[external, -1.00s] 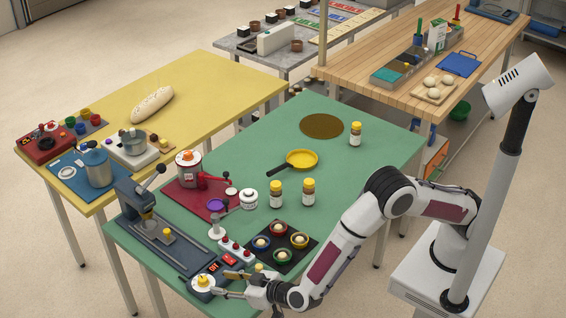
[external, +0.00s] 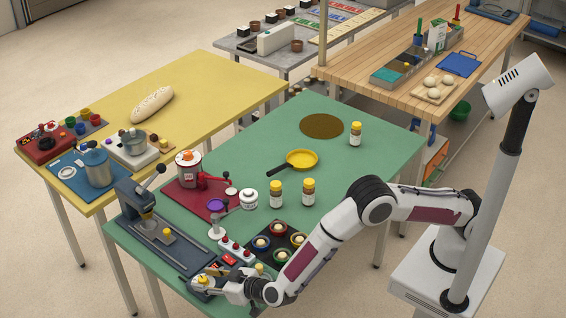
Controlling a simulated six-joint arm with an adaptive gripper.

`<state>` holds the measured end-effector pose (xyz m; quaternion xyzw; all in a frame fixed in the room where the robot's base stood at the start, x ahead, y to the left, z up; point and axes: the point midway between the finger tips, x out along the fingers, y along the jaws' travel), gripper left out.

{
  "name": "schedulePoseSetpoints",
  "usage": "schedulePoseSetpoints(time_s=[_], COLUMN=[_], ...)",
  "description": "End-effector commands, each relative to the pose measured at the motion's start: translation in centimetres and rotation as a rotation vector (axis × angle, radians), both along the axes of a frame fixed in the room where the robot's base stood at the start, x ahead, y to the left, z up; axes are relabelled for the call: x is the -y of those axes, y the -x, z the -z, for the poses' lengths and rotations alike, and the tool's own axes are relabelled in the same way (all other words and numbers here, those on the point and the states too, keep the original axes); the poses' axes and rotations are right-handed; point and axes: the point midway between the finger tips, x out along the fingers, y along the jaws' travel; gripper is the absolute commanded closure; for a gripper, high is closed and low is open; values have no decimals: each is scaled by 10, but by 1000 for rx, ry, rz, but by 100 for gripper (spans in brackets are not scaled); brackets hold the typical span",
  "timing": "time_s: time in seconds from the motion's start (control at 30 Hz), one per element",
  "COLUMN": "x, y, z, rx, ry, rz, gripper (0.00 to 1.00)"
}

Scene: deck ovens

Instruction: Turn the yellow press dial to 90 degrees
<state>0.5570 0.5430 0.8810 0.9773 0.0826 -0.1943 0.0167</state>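The yellow press dial (external: 203,279) is a small yellow knob on a pale round face, on a dark control box at the near left corner of the green table. My gripper (external: 208,281) is at the dial, coming from the right and low over the table. Its fingers appear to lie on either side of the yellow knob. I cannot tell whether they touch or are closed on it. The gripper covers part of the box and the dial's pale face, so the dial's angle is not readable.
Right behind the dial stand a grey panel with red buttons (external: 236,250) and a dark press (external: 160,240) with a lever. A black tray (external: 290,229) of coloured cups lies close to my forearm. Yellow-capped jars (external: 308,193) stand farther back. The green table's far right is mostly clear.

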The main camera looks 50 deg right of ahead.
Motion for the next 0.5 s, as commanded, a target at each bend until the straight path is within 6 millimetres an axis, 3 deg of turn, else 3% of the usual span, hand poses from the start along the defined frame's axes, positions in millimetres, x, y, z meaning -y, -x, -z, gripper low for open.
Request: schedulePoseSetpoints(time_s=[0.3,0.33,0.47,0.5], x=[0,0,0,0], y=[-2,-1,-1,-1], z=[1,1,1,1], rx=[0,0,0,0], ry=[0,0,0,0], rz=[0,0,0,0], gripper=[61,64,97,98])
